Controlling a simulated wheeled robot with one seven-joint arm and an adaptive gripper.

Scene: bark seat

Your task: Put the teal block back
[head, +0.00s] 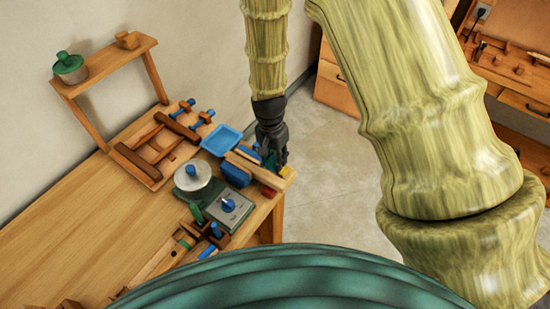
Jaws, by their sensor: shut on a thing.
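My dark gripper (277,158) points down at the right end of the wooden table. It is shut on a small teal block (270,160), which shows only in part between and beside the fingers. It is just behind a light wooden block (243,165) and right of a blue tray (222,140). I cannot tell whether the teal block touches anything below it.
A blue block (236,174) and a small red piece (268,192) are close by. A pot (192,177) and a box with a blue dial (230,206) stand nearer. A wooden shelf (103,68) stands at the back left. The table's left part (75,240) is clear.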

